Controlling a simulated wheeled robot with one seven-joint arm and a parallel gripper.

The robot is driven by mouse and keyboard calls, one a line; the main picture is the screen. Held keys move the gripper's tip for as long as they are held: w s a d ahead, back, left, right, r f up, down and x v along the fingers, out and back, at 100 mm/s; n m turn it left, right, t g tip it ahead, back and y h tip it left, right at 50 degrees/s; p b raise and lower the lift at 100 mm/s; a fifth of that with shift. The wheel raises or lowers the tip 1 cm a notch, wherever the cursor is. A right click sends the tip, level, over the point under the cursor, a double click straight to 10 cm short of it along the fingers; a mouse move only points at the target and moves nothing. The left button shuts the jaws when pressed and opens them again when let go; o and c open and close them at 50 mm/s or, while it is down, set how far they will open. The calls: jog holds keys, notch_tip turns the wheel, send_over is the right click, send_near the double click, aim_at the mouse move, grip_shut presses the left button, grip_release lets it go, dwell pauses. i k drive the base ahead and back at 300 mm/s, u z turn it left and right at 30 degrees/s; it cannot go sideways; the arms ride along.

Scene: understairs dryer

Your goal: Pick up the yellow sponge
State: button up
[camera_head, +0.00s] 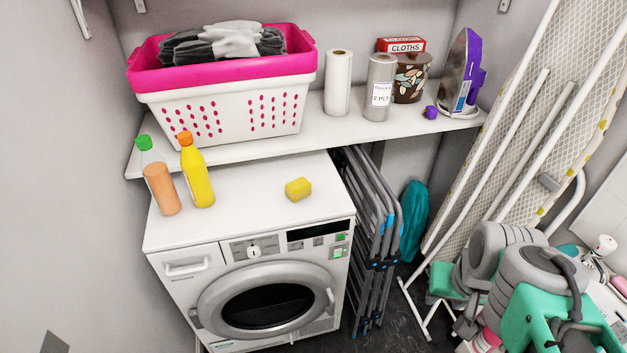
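The yellow sponge (298,189) is a small block lying on the flat white top of the washer-dryer (250,200), right of the middle and near its right edge. Nothing touches or covers it. My gripper is not seen in this view, so its place relative to the sponge does not show.
An orange bottle with a green cap (160,188) and a yellow bottle (197,178) stand at the machine's left. A shelf (318,128) behind holds a pink-and-white basket (225,105), rolls and an iron (462,75). Folded grey frames (372,240) stand at right. The machine top's middle is clear.

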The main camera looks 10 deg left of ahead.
aim_at(297, 189)
jog(key=i, duration=0.8)
jog(key=u, duration=3.05)
jog(key=i, duration=0.5)
